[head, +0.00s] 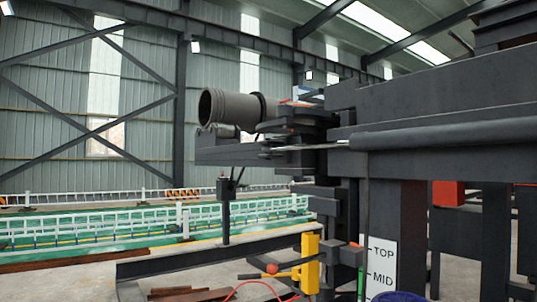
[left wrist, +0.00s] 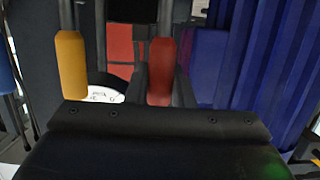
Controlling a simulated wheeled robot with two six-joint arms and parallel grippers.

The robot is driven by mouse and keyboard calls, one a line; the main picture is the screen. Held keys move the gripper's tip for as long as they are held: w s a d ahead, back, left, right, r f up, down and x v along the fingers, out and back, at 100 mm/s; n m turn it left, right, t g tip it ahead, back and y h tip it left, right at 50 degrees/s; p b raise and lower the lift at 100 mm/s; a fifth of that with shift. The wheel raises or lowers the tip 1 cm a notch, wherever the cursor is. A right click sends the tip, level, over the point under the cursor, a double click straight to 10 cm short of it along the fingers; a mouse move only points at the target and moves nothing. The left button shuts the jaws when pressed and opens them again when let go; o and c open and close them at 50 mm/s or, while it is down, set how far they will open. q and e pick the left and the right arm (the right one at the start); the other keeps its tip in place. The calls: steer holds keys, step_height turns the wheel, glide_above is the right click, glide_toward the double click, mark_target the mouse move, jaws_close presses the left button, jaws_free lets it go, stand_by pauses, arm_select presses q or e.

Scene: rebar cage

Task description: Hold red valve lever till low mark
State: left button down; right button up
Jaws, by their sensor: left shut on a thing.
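The red valve lever (left wrist: 161,72) stands upright in the middle of the left wrist view. My left gripper (left wrist: 160,88) is shut on it, with dark fingers on both sides of the red handle. A yellow lever (left wrist: 71,65) stands to its left, apart from the fingers. In the head view, a white mark board (head: 381,265) reads TOP and MID; its lower part is cut off by the frame edge. A thin dark line hangs down beside the board, with a green strip (head: 360,284) at the bottom. Neither gripper shows in the head view.
Dark heavy machine beams (head: 440,90) fill the right. A blue ribbed surface (left wrist: 245,50) is close on the right in the left wrist view. White railings (head: 100,230) are far left.

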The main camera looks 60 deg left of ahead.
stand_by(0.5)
arm_select(q)
steer(key=shift+w+r+g+p, duration=0.15)
steer(key=shift+w+g+p, duration=0.25)
steer(key=shift+p, duration=0.5)
steer(key=shift+w+f, duration=0.1)
steer(key=shift+f, duration=0.1)
steer(key=shift+w+g+p, duration=0.5)
steer(key=shift+p, duration=0.3)
steer(key=shift+a, duration=0.1)
